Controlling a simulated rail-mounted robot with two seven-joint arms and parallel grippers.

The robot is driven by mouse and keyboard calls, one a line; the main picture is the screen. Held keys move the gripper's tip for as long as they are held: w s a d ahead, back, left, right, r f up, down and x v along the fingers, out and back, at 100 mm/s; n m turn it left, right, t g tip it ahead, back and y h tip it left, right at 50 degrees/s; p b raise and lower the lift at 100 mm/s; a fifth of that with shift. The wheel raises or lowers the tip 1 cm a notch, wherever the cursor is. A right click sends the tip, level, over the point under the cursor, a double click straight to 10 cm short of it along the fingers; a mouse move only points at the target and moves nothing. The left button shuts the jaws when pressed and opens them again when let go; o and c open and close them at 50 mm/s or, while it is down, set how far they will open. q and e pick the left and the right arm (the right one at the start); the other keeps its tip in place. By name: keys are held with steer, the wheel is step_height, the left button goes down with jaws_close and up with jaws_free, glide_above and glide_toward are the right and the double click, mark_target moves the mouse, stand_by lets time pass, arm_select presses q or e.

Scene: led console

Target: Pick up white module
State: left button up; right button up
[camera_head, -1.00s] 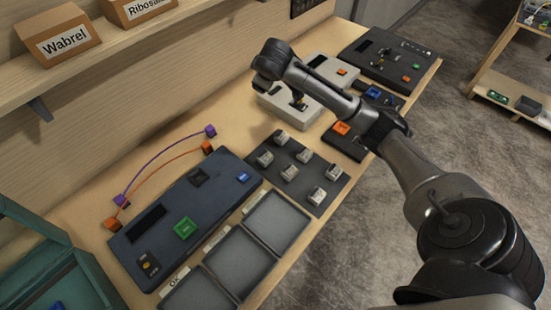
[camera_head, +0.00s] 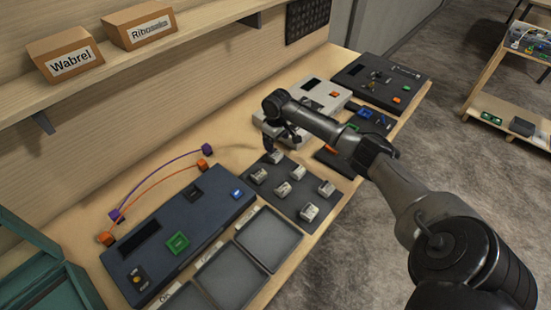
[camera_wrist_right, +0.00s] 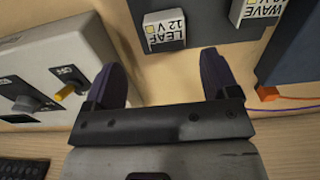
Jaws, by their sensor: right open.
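Several small white modules (camera_head: 283,188) stand on a dark mat (camera_head: 306,186) in the middle of the table. In the wrist view a white module labelled "LEAF 12 V" (camera_wrist_right: 165,30) lies just beyond the fingertips, roughly between them. Another, labelled "WAVE" (camera_wrist_right: 250,10), is at the top right. My right gripper (camera_head: 271,146) is at the mat's far corner, close to the farthest white module (camera_head: 274,157). In the wrist view my right gripper (camera_wrist_right: 163,62) has its fingers spread with nothing between them. My left gripper is not in view.
A dark console (camera_head: 180,232) with a green button lies left of the mat, with orange and purple cables behind it. Empty grey trays (camera_head: 268,239) line the front. A white console (camera_head: 324,97) stands behind the gripper, and a shelf with boxes (camera_head: 65,60) is above.

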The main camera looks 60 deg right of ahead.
mark_target(276, 153)
steer(key=shift+a+f, duration=0.2)
steer(key=shift+f, duration=1.45)
steer(key=shift+a+f, duration=0.15)
steer(key=shift+f, duration=1.5)
steer(key=c, duration=1)
